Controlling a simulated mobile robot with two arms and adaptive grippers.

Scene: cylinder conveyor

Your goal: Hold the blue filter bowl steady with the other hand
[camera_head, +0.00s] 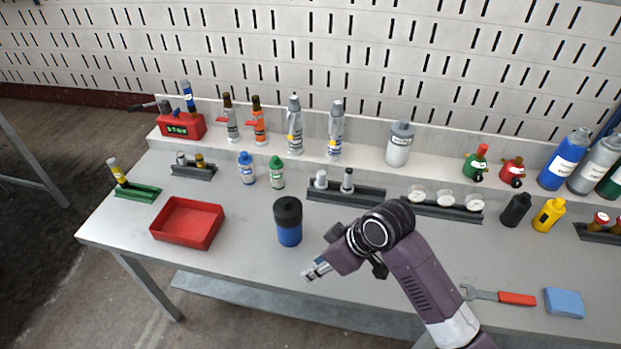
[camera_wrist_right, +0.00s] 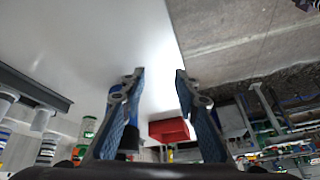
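The blue filter bowl (camera_head: 290,236) stands upright on the grey workbench under a black round top (camera_head: 287,210). My right gripper (camera_head: 314,272) is just to the right of the bowl and nearer the front edge, apart from it. In the right wrist view its two fingers (camera_wrist_right: 160,76) are spread with nothing between their tips. A dark shape (camera_wrist_right: 128,142) shows by the left-hand finger there; it may be the bowl's top, but the finger hides most of it. My left gripper is in neither view.
A red tray (camera_head: 172,241) lies left of the bowl; it also shows in the right wrist view (camera_wrist_right: 168,129). Blue-capped (camera_head: 246,170) and green-capped (camera_head: 277,173) bottles stand behind. A wrench (camera_head: 485,294) and blue block (camera_head: 564,302) lie at right.

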